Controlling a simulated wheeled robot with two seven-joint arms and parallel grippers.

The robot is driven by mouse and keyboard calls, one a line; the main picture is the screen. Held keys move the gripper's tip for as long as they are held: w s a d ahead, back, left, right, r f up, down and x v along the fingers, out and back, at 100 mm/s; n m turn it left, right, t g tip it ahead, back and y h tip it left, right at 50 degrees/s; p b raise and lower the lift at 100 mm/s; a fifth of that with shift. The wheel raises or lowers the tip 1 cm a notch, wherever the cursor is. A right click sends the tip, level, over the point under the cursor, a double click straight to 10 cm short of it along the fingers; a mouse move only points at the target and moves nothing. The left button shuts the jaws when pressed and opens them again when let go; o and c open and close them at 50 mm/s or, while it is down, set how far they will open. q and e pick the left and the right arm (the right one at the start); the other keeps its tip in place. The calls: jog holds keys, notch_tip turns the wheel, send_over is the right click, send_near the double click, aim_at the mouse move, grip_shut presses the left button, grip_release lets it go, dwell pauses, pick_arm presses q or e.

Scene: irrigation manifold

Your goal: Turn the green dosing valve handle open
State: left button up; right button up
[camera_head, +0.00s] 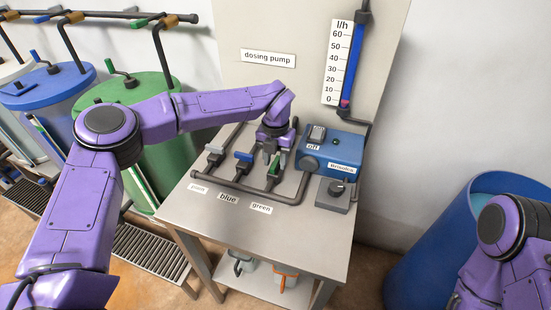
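The green dosing valve handle (275,168) is on the rightmost of three pipe branches on the steel table, behind the "green" label (261,208). My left gripper (272,158) points down right at this handle and partly covers it. Its fingers are small here, and I cannot tell whether they are apart, touching the handle or closed on it. The blue handle (244,156) and a white handle (214,149) are on the branches to the left. My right arm shows at the lower right, but its gripper is out of view.
A blue dosing pump (332,148) marked "off" stands just right of the valves, with a grey knob box (335,194) in front. The flow gauge (353,65) is on the back panel (285,25). Green (165,150) and blue (50,88) tanks stand left; a blue barrel (432,262) stands right.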

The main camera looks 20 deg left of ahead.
aim_at(276, 162)
pick_arm(q)
jog(key=shift+r, duration=0.1)
jog(key=shift+r, duration=0.4)
notch_tip(276, 162, up, 10)
jog(key=b, duration=0.2)
jog(key=shift+f, duration=0.2)
